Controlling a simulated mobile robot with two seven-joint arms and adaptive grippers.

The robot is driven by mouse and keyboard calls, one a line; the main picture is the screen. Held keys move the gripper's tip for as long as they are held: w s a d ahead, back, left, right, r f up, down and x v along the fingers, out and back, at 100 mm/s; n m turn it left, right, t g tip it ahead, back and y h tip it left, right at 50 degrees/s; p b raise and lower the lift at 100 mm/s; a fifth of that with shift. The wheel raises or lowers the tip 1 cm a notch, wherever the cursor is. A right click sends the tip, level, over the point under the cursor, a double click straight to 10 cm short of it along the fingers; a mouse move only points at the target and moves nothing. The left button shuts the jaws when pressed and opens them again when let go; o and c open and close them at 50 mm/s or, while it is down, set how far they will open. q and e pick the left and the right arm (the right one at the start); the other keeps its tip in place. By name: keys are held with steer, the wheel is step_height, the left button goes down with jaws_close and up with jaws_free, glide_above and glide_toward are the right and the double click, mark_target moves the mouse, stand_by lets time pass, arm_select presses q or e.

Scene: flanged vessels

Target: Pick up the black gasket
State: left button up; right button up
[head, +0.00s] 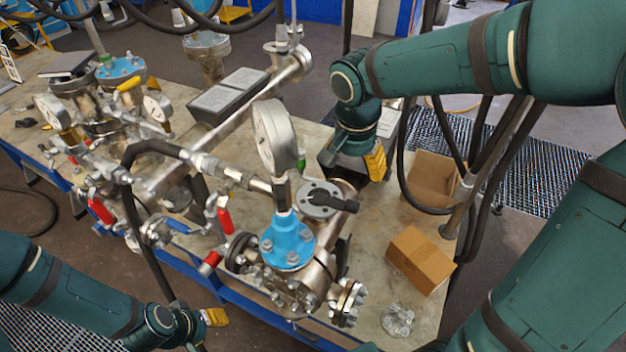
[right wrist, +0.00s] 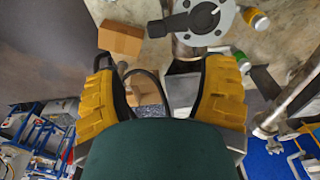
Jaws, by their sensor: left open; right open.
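A flat black piece (head: 335,200) with a rounded end and a tab lies on the grey round flange (head: 314,211) behind the blue valve top. It also shows near the top of the right wrist view (right wrist: 180,24). I cannot tell for certain whether it is the black gasket or a handle. My right gripper (head: 375,163) is just behind and to the right of that flange, pointing down. In the right wrist view its yellow fingers (right wrist: 160,95) are apart, with nothing visibly held. My left gripper (head: 214,317) is open, low at the front, away from the flange.
A blue-topped valve (head: 287,243) with a pressure gauge (head: 274,138) stands close in front of the flange. A brown box (head: 420,260) and an open carton (head: 434,178) are to the right. Pipes and hoses crowd the left.

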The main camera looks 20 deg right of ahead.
mark_target(352, 204)
steer(key=f, duration=0.5)
steer(key=d+f, duration=0.1)
steer(key=f, duration=0.2)
steer(key=shift+w+f, duration=0.1)
steer(key=shift+f, duration=0.15)
steer(key=f, duration=0.5)
steer(key=shift+w+d, duration=0.3)
steer(key=shift+d, duration=0.05)
steer(key=c, duration=1.1)
